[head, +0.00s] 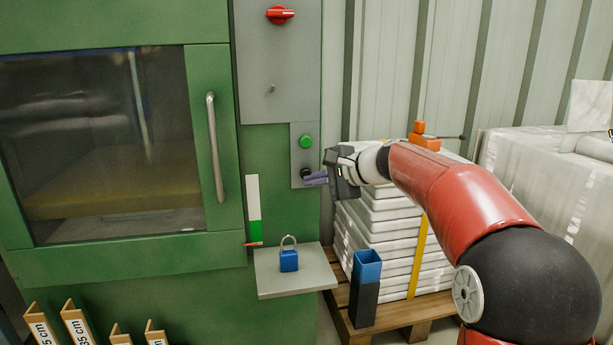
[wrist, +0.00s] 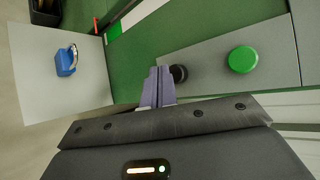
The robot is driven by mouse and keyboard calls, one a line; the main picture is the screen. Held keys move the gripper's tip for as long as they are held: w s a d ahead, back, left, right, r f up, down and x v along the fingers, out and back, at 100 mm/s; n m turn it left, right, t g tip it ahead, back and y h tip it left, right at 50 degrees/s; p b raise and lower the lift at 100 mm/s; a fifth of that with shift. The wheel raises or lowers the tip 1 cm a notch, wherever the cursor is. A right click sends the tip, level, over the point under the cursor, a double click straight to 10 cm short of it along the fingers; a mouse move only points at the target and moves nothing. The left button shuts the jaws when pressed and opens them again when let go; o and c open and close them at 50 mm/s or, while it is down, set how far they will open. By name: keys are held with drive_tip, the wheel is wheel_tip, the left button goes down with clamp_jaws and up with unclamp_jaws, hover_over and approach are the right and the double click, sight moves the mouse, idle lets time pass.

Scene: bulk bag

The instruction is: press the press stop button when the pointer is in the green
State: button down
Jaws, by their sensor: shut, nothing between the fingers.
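A grey panel on the green press carries a green button (head: 306,142) above a black button (head: 306,172). In the wrist view the green button (wrist: 242,59) is at the right and the black button (wrist: 179,73) is right by my fingertips. My gripper (head: 308,179) is shut and empty, its tips at the black button; I cannot tell whether they touch it. The upright gauge (head: 253,198) is white with a green zone (head: 256,231) at its bottom. The red pointer (head: 252,244) is at the bottom end of the green zone.
A grey shelf (head: 278,283) with a blue padlock (head: 289,261) juts out below the gauge. A door handle (head: 215,147) is left of the panel, a red rotary switch (head: 280,15) above. Stacked white bags (head: 387,240) on a pallet stand to the right.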

drive_tip(key=shift+w, duration=0.1)
idle(0.6)
drive_tip(key=shift+w+a+p, duration=0.1)
drive_tip(key=shift+w+p, duration=0.2)
drive_tip(key=shift+w+a+p, duration=0.15)
drive_tip(key=shift+w+p, duration=0.2)
drive_tip(key=shift+w, duration=0.15)
idle(0.6)
drive_tip(key=shift+s, duration=0.15)
drive_tip(key=shift+s+d+b, duration=0.25)
drive_tip(key=shift+s+b, duration=0.4)
drive_tip(key=shift+s, duration=0.2)
drive_tip(key=shift+s+d+b, duration=0.25)
drive_tip(key=shift+s+b, duration=0.25)
drive_tip(key=shift+s, duration=0.25)
drive_tip(key=shift+s+d+b, duration=0.2)
drive_tip(key=shift+s+b, duration=0.3)
drive_tip(key=shift+s, duration=0.3)
drive_tip(key=shift+s+d+b, duration=0.25)
drive_tip(key=shift+s+b, duration=0.25)
drive_tip(key=shift+s, duration=0.25)
